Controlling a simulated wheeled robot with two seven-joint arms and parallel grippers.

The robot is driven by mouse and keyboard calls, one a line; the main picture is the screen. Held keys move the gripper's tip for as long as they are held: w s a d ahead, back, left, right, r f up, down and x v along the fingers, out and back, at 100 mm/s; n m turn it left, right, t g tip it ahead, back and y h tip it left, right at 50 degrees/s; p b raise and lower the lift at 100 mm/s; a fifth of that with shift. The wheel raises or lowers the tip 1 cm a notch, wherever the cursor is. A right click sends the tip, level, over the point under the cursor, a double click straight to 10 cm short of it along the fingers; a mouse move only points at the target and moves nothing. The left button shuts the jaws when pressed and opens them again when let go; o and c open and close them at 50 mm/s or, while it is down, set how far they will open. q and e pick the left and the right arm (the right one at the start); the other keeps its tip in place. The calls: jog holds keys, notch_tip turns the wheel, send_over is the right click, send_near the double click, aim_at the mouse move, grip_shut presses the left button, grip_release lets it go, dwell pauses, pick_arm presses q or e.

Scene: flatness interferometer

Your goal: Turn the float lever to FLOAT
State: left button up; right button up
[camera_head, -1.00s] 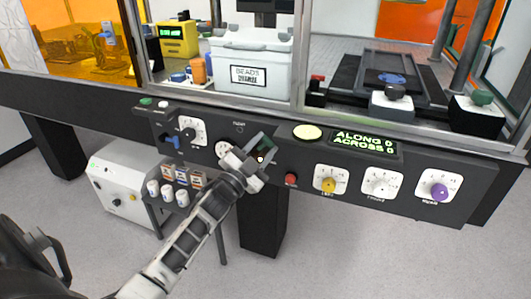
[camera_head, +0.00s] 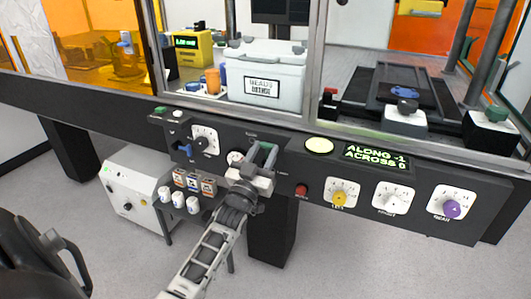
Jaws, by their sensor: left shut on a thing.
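My left gripper (camera_head: 264,156) reaches up from the bottom of the head view to the dark control panel (camera_head: 372,216). Its fingers are shut on the float lever, which they mostly hide. The fingers point up and slightly right. A small label, too small to read surely, sits just above them on the panel, and another lies to their right. A white round dial (camera_head: 236,158) shows partly, just left of the fingers. Which mark the lever points at cannot be told. My right gripper is out of view.
A red button (camera_head: 301,191) is right of my gripper, then yellow (camera_head: 339,198), white (camera_head: 391,201) and purple (camera_head: 452,208) knobs. The green display (camera_head: 376,157) reads ALONG -1, ACROSS 0. A blue switch (camera_head: 185,150) is at left. A white bin (camera_head: 266,75) stands behind the window frame.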

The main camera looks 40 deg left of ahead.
pick_arm(q)
jog(key=shift+f, duration=0.1)
dwell(0.4)
jog(key=o, duration=1)
jog(key=b+v, duration=0.1)
jog(key=v, duration=1.5)
jog(key=shift+w+d, duration=0.1)
jog(key=s+d+f+m+g+h, duration=0.1)
jog(key=s+d+f+g+h, duration=0.1)
jog(key=d, duration=0.5)
jog(key=s+d+f+m+g+h+p, duration=0.1)
jog(key=s+d+f+m+g+h, duration=0.1)
jog(key=d, duration=0.5)
jog(key=s+d+f+m+g+h+p, duration=0.1)
jog(key=s+d+f+g+h, duration=0.3)
jog(key=s+d+f+g, duration=0.1)
jog(key=shift+s+d+f+m+g, duration=0.1)
jog(key=shift+s+d+m+g, duration=0.15)
jog(key=shift+d+g, duration=0.4)
jog(key=shift+s+d+f+m+g, duration=0.2)
jog(key=shift+d+g, duration=0.25)
jog(key=shift+d, duration=0.45)
